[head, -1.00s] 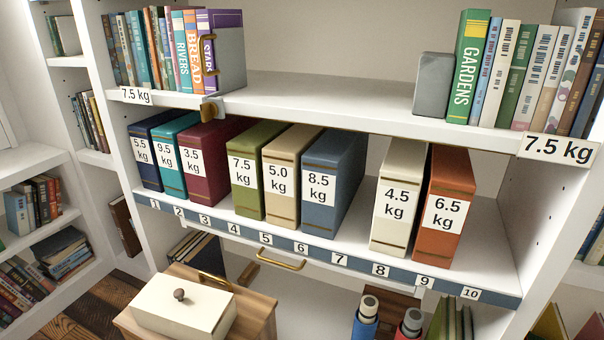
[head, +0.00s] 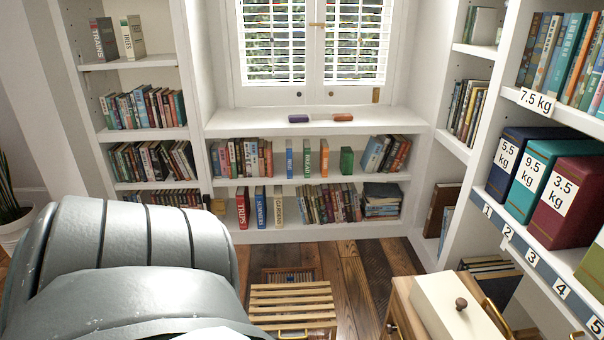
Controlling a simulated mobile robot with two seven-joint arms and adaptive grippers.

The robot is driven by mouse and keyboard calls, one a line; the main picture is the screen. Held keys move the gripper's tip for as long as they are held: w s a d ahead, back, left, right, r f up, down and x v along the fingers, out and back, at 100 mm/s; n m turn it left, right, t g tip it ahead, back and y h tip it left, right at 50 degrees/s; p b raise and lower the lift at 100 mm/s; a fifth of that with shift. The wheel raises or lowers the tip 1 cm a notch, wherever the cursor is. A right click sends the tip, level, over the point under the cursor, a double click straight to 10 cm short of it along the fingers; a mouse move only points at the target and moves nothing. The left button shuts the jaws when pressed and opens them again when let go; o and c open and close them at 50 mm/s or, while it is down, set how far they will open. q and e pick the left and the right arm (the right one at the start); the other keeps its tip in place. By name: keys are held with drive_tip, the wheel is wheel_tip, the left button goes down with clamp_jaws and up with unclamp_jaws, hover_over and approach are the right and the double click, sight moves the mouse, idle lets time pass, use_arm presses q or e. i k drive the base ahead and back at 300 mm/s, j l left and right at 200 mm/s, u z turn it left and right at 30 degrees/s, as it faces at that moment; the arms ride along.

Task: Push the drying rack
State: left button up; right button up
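No drying rack can be made out for certain in the head view. A low slatted wooden piece (head: 291,302) stands on the plank floor at the bottom centre, with a metal handle at its near end. I cannot tell whether it is the rack. Its lower parts are cut off by the frame. Neither of my grippers is in view.
A wooden cabinet with a cream lidded box (head: 457,305) stands lower right. Weight-labelled box files (head: 535,185) sit on the right shelf. Bare plank floor (head: 355,278) shows between.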

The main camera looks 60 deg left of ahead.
sight(327, 299)
drive_tip(key=u, duration=2)
drive_tip(key=z, duration=0.3)
drive_tip(key=j+z, duration=0.55)
drive_tip(key=z, duration=0.15)
drive_tip(key=k+j+z, duration=0.1)
drive_tip(key=j+z, duration=0.25)
